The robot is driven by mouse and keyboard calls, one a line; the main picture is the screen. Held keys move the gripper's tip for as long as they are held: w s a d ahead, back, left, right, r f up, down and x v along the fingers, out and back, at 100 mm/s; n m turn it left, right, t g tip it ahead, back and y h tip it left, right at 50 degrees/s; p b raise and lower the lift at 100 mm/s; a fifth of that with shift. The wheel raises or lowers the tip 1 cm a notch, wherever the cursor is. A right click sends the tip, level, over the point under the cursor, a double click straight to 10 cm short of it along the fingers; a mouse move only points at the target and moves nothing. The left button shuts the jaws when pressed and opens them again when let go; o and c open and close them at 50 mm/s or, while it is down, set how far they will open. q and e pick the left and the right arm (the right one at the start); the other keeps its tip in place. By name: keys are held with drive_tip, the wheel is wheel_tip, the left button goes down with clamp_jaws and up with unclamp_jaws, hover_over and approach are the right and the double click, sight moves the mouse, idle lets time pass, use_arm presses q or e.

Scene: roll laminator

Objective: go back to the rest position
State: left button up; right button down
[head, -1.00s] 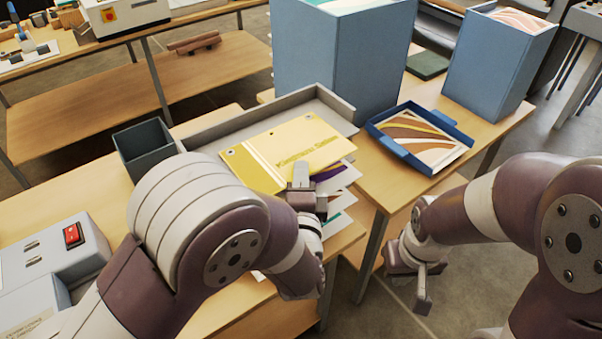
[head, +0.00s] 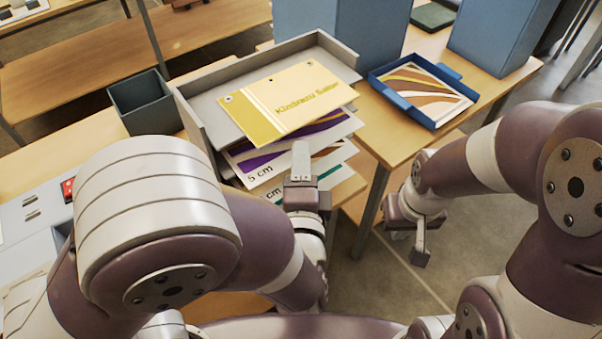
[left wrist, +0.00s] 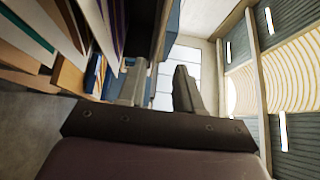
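My left gripper (head: 301,160) is near the front of the grey tray, over the lower printed sheets in the head view. In the left wrist view its two fingers (left wrist: 157,85) stand apart with nothing between them. My right gripper (head: 421,243) hangs over the floor to the right of the table, pointing down. It appears empty, but its finger gap is not clear from this side. A yellow cover sheet (head: 285,100) lies on the grey tray (head: 203,88). Striped sheets marked "5 cm" (head: 262,172) stick out in front of it.
A blue tray (head: 382,95) with a striped sheet is on the table at right. Tall blue bins (head: 375,45) stand behind. A dark open box (head: 143,105) is left of the grey tray. A grey machine with a red switch (head: 67,189) is at far left. Floor shows between the tables.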

use_arm(q)
drive_tip(key=shift+s, duration=1.1)
